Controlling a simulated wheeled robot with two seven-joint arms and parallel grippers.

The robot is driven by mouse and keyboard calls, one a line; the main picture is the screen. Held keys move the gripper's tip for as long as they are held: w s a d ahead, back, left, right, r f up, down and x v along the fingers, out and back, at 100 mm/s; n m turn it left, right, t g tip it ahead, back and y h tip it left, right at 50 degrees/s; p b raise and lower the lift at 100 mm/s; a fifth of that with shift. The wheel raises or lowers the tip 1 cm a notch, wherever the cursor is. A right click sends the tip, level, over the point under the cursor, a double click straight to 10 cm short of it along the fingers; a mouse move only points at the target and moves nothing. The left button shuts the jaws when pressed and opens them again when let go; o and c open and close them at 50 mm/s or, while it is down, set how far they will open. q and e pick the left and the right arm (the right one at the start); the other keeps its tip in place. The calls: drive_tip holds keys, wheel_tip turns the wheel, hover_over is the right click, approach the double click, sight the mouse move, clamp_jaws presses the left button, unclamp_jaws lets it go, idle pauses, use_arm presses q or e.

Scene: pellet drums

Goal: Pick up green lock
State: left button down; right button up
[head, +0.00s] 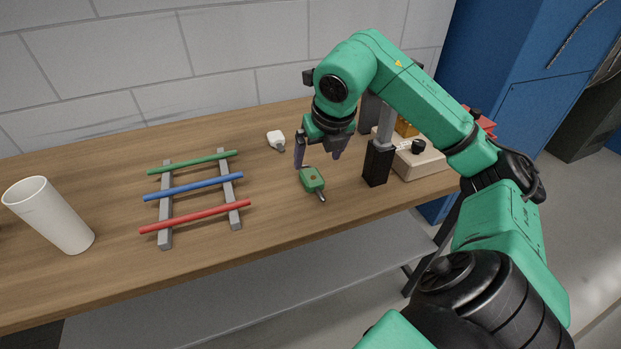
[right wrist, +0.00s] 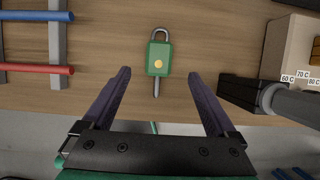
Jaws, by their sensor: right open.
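The green lock (head: 312,180) lies on the wooden table near its front edge, with a metal shackle at one end and a metal piece sticking out of the other. It also shows in the right wrist view (right wrist: 159,60), ahead of and between the fingers, with an orange round spot on its body. My right gripper (head: 318,160) is open and empty, its fingers just above and behind the lock in the head view. In the right wrist view the fingertips (right wrist: 160,74) are spread wide on either side of the lock, apart from it. My left gripper is not in view.
A rack (head: 165,205) with green, blue and red rods stands to the left. A white cup (head: 50,215) is at far left. A small white object (head: 276,139) lies behind the lock. A black-based grey post (head: 378,162) and a beige box (head: 425,160) stand close on the right.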

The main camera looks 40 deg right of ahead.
sight(312, 175)
drive_tip(key=p+x, duration=0.1)
drive_tip(key=x, duration=0.6)
drive_tip(key=shift+w+f, duration=0.1)
drive_tip(key=shift+f, duration=0.25)
drive_tip(key=shift+a, duration=0.1)
clamp_jaws()
